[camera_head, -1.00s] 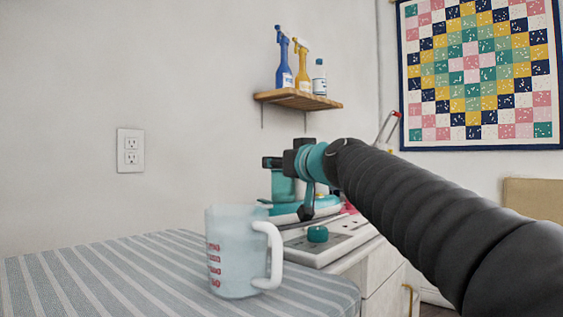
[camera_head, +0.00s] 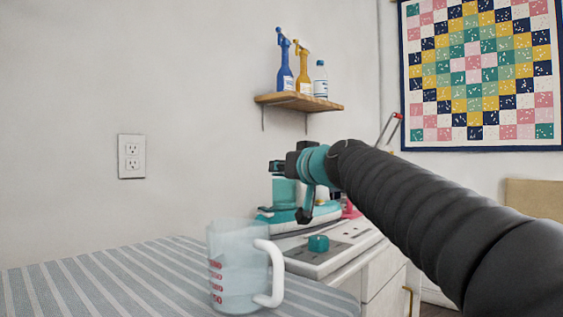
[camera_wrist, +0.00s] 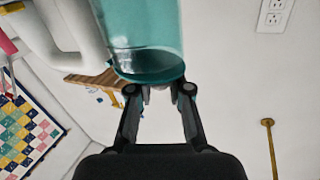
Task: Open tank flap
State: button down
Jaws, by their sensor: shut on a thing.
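The steam station's teal tank (camera_head: 284,191) stands behind the measuring jug. In the wrist view the tank (camera_wrist: 152,28) fills the top centre, with its teal rim right at my fingertips. My gripper (camera_wrist: 158,89) is nearly closed at that rim, on a small greyish piece that looks like the tank flap. Its edges are mostly hidden by the fingers, so I cannot tell how far the flap is open. In the head view my gripper (camera_head: 286,166) is at the tank's top, partly hidden behind my own wrist.
A clear measuring jug (camera_head: 238,265) with a white handle stands in front on the striped board (camera_head: 120,277). A teal iron (camera_head: 275,222) and a grey base with a teal knob (camera_head: 318,243) lie beyond it. A shelf (camera_head: 300,101) with bottles hangs above.

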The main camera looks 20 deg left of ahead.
jog(key=m+p, duration=0.1)
jog(key=r+m+g+p, duration=0.1)
jog(key=p, duration=0.1)
jog(key=w+r+p, duration=0.1)
jog(key=p, duration=0.1)
jog(key=shift+d+m+h, duration=0.25)
jog(key=shift+m+h, duration=0.05)
jog(key=shift+m, duration=0.1)
jog(key=m+g+p, duration=0.1)
jog(key=p, duration=0.1)
jog(key=w+m+p, duration=0.1)
jog(key=p, duration=0.1)
jog(key=shift+w+d+r+m+g, duration=0.1)
jog(key=shift+d+r+m+g, duration=0.1)
jog(key=shift+r+m+g, duration=0.15)
jog(key=m+g+p, duration=0.1)
jog(key=w+m+p, duration=0.1)
jog(key=shift+w+d+m+g, duration=0.2)
jog(key=shift+d+m+g, duration=0.1)
jog(key=shift+m+g, duration=0.05)
jog(key=shift+w+d+f+m+g, duration=0.15)
jog(key=shift+w+m+g, duration=0.25)
jog(key=shift+m, duration=0.2)
jog(key=shift+w+d+f+m+g, duration=0.1)
jog(key=shift+w+m+g, duration=0.15)
jog(key=shift+m+g, duration=0.3)
jog(key=c, duration=1.1)
grip_release()
